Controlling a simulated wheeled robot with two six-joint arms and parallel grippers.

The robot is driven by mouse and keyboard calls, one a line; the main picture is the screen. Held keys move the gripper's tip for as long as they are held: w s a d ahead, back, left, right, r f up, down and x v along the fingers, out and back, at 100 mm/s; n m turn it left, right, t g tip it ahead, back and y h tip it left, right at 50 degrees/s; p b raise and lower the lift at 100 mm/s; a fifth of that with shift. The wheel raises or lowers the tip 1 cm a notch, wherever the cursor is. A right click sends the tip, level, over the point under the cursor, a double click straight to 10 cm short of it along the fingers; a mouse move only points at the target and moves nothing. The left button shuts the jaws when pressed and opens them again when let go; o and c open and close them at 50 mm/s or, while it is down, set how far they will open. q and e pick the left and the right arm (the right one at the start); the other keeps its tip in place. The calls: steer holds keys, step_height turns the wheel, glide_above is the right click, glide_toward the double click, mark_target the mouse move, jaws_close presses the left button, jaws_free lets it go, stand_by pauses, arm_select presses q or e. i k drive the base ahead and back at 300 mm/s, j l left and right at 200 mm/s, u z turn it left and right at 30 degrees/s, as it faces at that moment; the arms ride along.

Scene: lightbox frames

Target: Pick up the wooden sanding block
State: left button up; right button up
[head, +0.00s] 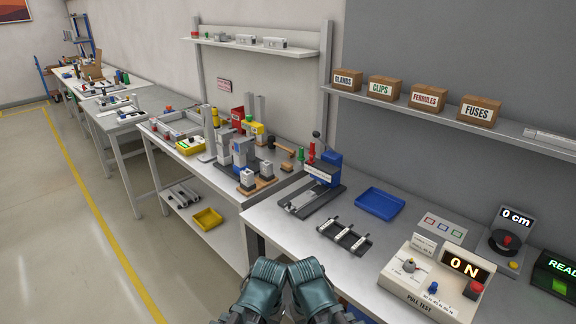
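I cannot clearly pick out a wooden sanding block in the head view. A small tan piece (287,167) lies near the right end of the middle bench, too small to identify. My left gripper (265,272) and my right gripper (306,272) are side by side at the bottom centre, in front of the benches and apart from everything on them. Their fingers cannot be made out, so whether they are open or shut is unclear.
The near bench (400,222) holds a blue press (327,168), a blue tray (380,203), a black rack (344,236) and a pull tester (420,280). A wooden mallet (284,147) and grey blocks crowd the middle bench. Open floor (100,230) lies left.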

mark_target(286, 167)
steer(key=i+j+z, duration=0.1)
steer(key=z, duration=0.3)
steer(key=j+z, duration=0.1)
steer(key=z, duration=0.25)
steer(key=i+j+z, duration=0.1)
steer(key=z, duration=0.3)
steer(key=j+z, duration=0.4)
steer(key=j, duration=0.55)
steer(key=j+z, duration=0.4)
steer(key=j, duration=1.1)
steer(key=k+j, duration=0.1)
steer(key=j, duration=0.45)
steer(key=k+j, duration=0.1)
steer(key=j, duration=0.5)
steer(key=j+z, duration=0.1)
steer(key=j, duration=0.5)
